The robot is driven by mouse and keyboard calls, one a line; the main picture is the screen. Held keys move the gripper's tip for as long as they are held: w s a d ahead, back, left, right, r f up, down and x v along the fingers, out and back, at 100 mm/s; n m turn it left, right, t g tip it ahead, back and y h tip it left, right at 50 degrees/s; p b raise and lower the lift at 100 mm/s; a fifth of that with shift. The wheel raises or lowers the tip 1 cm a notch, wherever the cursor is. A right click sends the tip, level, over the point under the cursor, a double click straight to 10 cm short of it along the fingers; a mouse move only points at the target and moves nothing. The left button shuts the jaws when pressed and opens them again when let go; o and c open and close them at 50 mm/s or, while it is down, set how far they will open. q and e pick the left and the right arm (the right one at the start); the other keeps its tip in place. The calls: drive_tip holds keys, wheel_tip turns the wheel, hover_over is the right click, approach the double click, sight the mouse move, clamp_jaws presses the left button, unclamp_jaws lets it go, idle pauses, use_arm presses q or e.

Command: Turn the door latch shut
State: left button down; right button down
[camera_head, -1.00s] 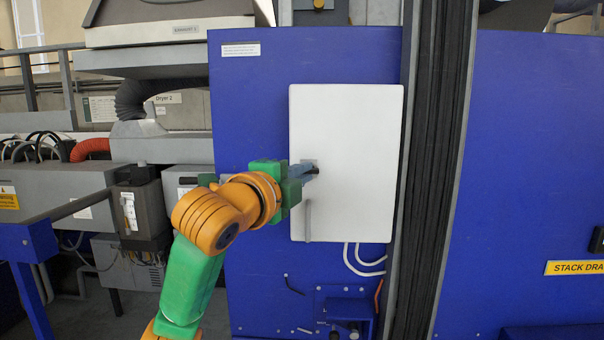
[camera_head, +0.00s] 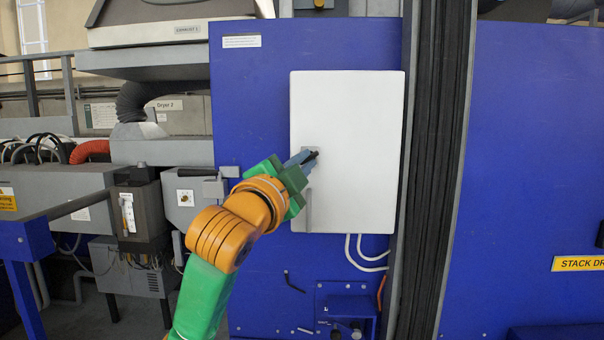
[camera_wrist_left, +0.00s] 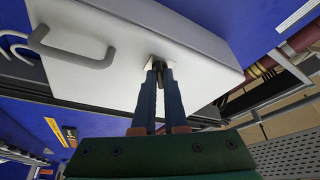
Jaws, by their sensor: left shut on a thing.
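The white cabinet door (camera_head: 355,130) is mounted on a blue panel and looks closed; it also fills the upper part of the left wrist view (camera_wrist_left: 115,75). A small dark latch (camera_head: 313,153) with a grey plate sits near the door's left edge. My left gripper (camera_head: 309,157) reaches it from the lower left. In the left wrist view, the blue-grey fingers are shut on the latch (camera_wrist_left: 158,66), which is partly hidden between the tips. A grey bar handle (camera_head: 308,210) is below the latch, and it shows at left in the wrist view (camera_wrist_left: 72,48). My right gripper is not in view.
White cables (camera_head: 362,257) hang under the cabinet. A dark ribbed vertical strip (camera_head: 432,150) stands right of it. Grey machinery (camera_head: 140,215) is at left, behind my arm.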

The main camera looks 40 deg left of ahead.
use_arm(q)
drive_tip(key=n+y+b, duration=0.1)
drive_tip(key=n+y, duration=0.1)
drive_tip(key=n, duration=0.2)
drive_tip(key=n+y+b, duration=0.1)
drive_tip(key=n+b, duration=0.1)
drive_tip(key=n, duration=0.2)
drive_tip(key=n+y+b, duration=0.1)
drive_tip(key=n+y, duration=0.1)
drive_tip(key=n, duration=0.1)
drive_tip(key=shift+w+d+f+n+y, duration=0.1)
drive_tip(key=shift+d+f+n+y, duration=0.05)
drive_tip(key=shift+d+n+y, duration=0.2)
drive_tip(key=shift+n+g+y+b, duration=0.3)
drive_tip(key=shift+n+y+b, duration=0.4)
drive_tip(key=shift+n, duration=1.15)
drive_tip(key=shift+n+y, duration=0.35)
drive_tip(key=shift+n, duration=0.05)
drive_tip(key=c, duration=1)
unclamp_jaws()
drive_tip(key=shift+w, duration=0.1)
drive_tip(key=shift+o, duration=0.2)
drive_tip(key=b+v, duration=0.4)
drive_tip(key=v, duration=0.3)
